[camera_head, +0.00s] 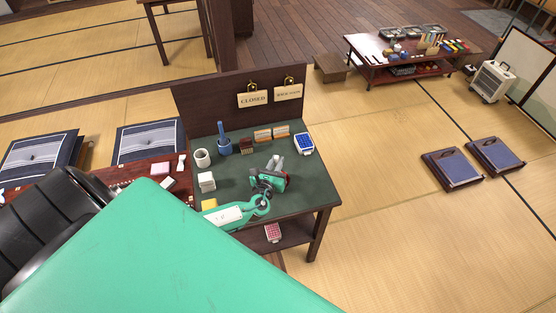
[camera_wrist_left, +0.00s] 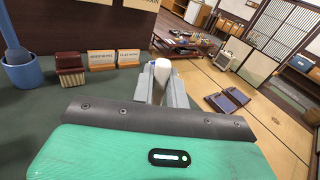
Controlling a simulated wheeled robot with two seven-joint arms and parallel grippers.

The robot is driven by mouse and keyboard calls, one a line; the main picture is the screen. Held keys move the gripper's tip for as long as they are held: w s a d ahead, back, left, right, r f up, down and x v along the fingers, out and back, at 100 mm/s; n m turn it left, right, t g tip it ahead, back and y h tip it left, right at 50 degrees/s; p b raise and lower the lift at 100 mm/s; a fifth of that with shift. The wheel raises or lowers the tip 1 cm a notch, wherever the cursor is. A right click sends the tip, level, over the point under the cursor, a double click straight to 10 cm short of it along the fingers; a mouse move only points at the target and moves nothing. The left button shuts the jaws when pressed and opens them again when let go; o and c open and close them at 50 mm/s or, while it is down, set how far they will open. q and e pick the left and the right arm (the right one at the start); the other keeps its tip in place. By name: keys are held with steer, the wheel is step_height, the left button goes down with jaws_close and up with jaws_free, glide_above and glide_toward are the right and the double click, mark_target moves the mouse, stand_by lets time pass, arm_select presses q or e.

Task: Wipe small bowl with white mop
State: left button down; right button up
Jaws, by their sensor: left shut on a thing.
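My left gripper (camera_head: 276,164) is above the green top of the dark wooden desk (camera_head: 240,142), its fingers pointing away from me. In the left wrist view its grey fingers (camera_wrist_left: 162,88) are shut on a white thing (camera_wrist_left: 162,66). Only a pale rounded end of it shows between the fingertips, and I cannot tell whether it is the white mop. I cannot make out a small bowl for certain. A white round cup-like vessel (camera_head: 202,158) stands at the desk's left, apart from the gripper. My right gripper is not in view.
White blocks (camera_head: 206,182) are at left. A low table (camera_head: 415,65) with many items stands far right on open tatami.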

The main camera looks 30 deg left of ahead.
arm_select(q)
step_height(320, 180, up, 8)
steer(key=p, duration=0.6)
steer(key=shift+r, duration=1.3)
steer(key=shift+d, duration=0.1)
